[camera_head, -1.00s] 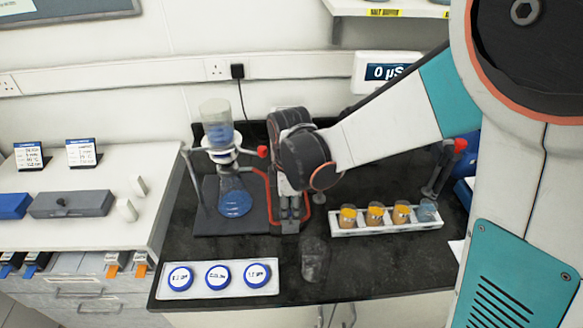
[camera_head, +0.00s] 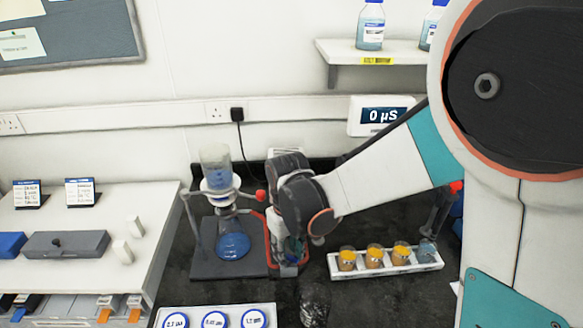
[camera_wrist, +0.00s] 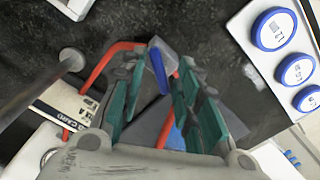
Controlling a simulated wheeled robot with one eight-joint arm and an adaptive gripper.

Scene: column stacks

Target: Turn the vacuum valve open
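The vacuum valve shows in the wrist view as a grey body with a blue lever (camera_wrist: 158,70), with red tubing at its sides. My gripper (camera_wrist: 163,74) is open, its two teal-padded fingers on either side of the lever with gaps visible. In the head view my gripper (camera_head: 290,258) points down just right of the filter flask (camera_head: 233,245), which holds blue liquid under a clear funnel (camera_head: 216,168). My wrist hides most of the valve there. Red tubing (camera_head: 271,240) runs beside it.
A white rack (camera_head: 410,267) with several small jars stands to the right. A white tray (camera_head: 262,309) of blue-rimmed dishes lies at the front. A red-tipped clamp arm (camera_head: 258,196) is close left of my wrist. The dark bench (camera_head: 375,295) is bare in front of the rack.

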